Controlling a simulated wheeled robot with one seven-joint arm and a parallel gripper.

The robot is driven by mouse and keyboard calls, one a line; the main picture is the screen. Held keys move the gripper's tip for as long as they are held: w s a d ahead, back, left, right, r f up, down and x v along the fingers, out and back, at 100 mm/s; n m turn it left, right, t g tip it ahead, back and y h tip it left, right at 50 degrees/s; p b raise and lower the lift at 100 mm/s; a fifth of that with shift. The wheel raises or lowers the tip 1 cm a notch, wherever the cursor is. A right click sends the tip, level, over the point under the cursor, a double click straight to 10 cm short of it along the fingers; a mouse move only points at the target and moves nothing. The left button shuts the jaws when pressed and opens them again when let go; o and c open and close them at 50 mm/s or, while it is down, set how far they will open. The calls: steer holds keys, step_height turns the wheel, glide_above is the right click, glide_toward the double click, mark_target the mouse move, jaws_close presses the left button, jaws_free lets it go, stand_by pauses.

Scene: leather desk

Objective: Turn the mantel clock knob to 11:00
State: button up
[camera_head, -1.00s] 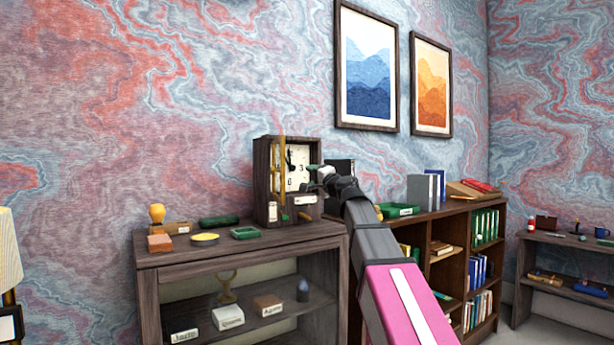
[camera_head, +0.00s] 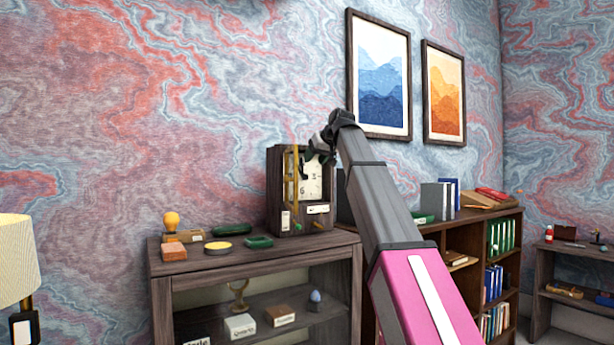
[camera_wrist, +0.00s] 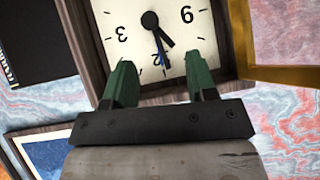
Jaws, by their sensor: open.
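The mantel clock (camera_head: 274,200) is a dark wooden case with a cream dial, standing at the right end of the low cabinet. In the wrist view the dial (camera_wrist: 140,48) appears upside down. Its short black hand points down and slightly right, and its long hand points nearly straight down, with a thin blue mark beside it. My gripper (camera_head: 312,155) is at the top of the clock front. In the wrist view my gripper (camera_wrist: 160,62) has its green fingers apart, with nothing between them. A small green piece (camera_head: 298,227) sits low on the clock; I cannot tell whether it is the knob.
A bookcase (camera_head: 470,222) stands to the right. Open air lies above the clock.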

mark_target(306, 175)
steer(key=shift+n+g+h, duration=0.3)
steer(key=shift+h, duration=0.4)
steer(key=x, duration=0.9)
steer(key=shift+w+d+r, duration=0.1)
steer(key=shift+w+r, duration=0.05)
steer(key=shift+w, duration=0.3)
jaws_close()
